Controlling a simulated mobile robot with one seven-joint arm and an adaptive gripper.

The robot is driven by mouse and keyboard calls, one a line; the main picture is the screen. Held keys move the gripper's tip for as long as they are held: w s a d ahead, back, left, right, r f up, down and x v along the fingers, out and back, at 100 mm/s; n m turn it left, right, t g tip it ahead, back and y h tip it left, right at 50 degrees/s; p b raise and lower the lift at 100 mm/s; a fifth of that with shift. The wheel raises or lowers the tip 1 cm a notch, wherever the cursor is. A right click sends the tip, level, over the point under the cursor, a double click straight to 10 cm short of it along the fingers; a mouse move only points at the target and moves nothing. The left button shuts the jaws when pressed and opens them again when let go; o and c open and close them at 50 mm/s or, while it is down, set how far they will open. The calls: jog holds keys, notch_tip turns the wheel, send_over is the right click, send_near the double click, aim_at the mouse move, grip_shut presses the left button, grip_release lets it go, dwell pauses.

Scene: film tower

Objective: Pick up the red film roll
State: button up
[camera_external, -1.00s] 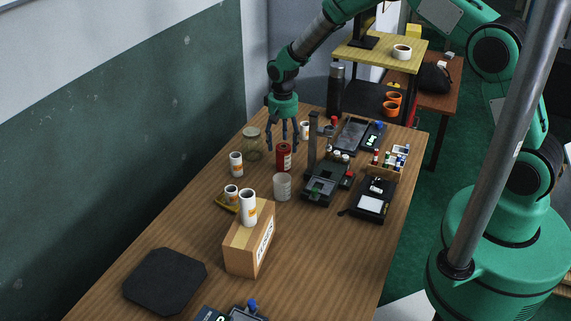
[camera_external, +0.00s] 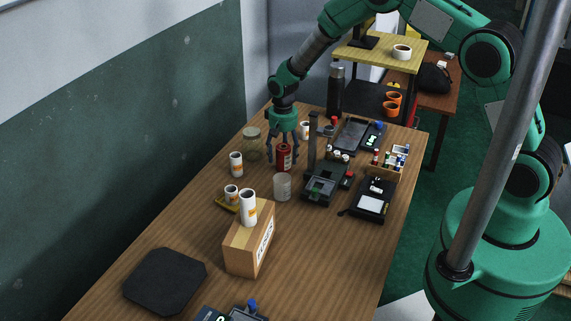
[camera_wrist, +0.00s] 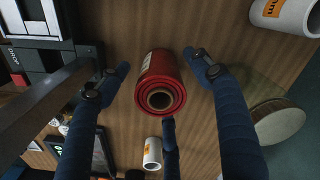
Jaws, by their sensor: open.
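The red film roll (camera_external: 284,160) stands upright on the wooden table in the external view, with a pale label on its side. It also shows in the wrist view (camera_wrist: 160,82), with its open hollow end towards the camera. My gripper (camera_external: 283,157) is open and lowered over the roll, with its dark blue fingers around it. In the wrist view the fingers of my gripper (camera_wrist: 160,75) lie to the left, right and below the roll, with visible gaps, so they look apart from it.
A clear glass (camera_external: 282,187) stands close in front of the roll. A glass jar (camera_external: 251,143) and a white roll (camera_external: 236,165) are to the left. A dark device with a post (camera_external: 322,185) is close on the right. A box (camera_external: 247,245) bears another white roll (camera_external: 248,207).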

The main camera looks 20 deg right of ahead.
dwell(0.5)
jog(key=c, duration=1.4)
jog(key=shift+r+p, duration=0.45)
jog(key=shift+r, duration=4.55)
